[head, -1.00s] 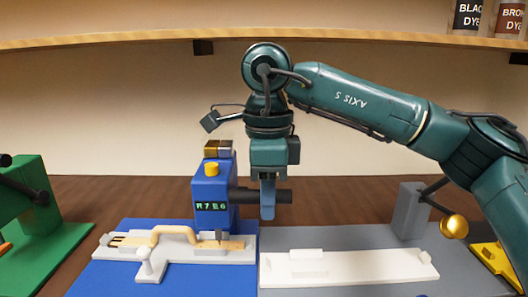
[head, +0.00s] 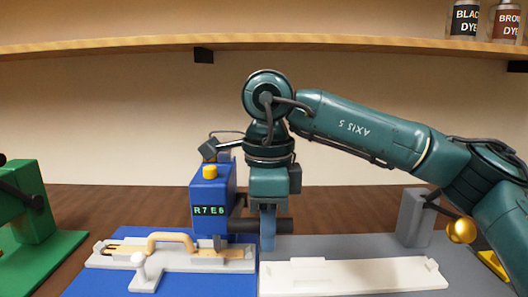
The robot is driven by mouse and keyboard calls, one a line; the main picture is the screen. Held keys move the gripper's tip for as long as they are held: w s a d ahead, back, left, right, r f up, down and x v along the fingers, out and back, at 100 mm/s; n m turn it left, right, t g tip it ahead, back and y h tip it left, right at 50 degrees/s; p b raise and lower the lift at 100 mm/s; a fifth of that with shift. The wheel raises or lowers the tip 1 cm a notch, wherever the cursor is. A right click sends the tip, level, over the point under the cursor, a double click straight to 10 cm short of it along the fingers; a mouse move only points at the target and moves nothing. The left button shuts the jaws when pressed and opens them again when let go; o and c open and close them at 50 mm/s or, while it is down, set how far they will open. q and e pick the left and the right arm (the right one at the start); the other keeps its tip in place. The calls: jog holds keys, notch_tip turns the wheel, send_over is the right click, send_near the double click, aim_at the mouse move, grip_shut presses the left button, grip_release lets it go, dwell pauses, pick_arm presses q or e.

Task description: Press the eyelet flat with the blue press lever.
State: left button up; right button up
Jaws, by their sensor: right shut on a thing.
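The blue press (head: 207,205) stands on a blue base (head: 100,282), with a yellow button on top and a display reading R7E6. Its dark lever bar (head: 284,226) sticks out to the right. My right gripper (head: 268,238), fingers pointing down, is shut on this bar. A tan strap (head: 236,253) lies in a pale fixture (head: 183,266) under the press, with a tan looped handle across it. The dark press tip (head: 217,242) is down at the strap; I cannot tell if it touches. The eyelet is too small or hidden to make out. My left gripper is out of view.
A green press (head: 30,215) stands at the far left. A grey post (head: 414,217) with a gold ball knob (head: 462,230) stands at the right. A white long fixture (head: 350,275) lies on the grey base. A shelf with dye bottles (head: 465,20) runs above.

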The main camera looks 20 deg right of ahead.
jog(key=shift+s+a+f+b, duration=0.1)
jog(key=shift+s+f+b, duration=0.1)
jog(key=shift+f+b, duration=0.4)
jog(key=shift+s+f+b, duration=0.15)
jog(key=shift+f+b, duration=0.2)
jog(key=shift+f, duration=0.45)
jog(key=f+b, duration=0.3)
jog(key=f, duration=0.1)
jog(key=shift+s, duration=0.2)
jog(key=shift+r, duration=0.15)
jog(key=shift+w+r+p, duration=0.15)
jog(key=shift+r+p, duration=1.15)
jog(key=shift+r, duration=0.35)
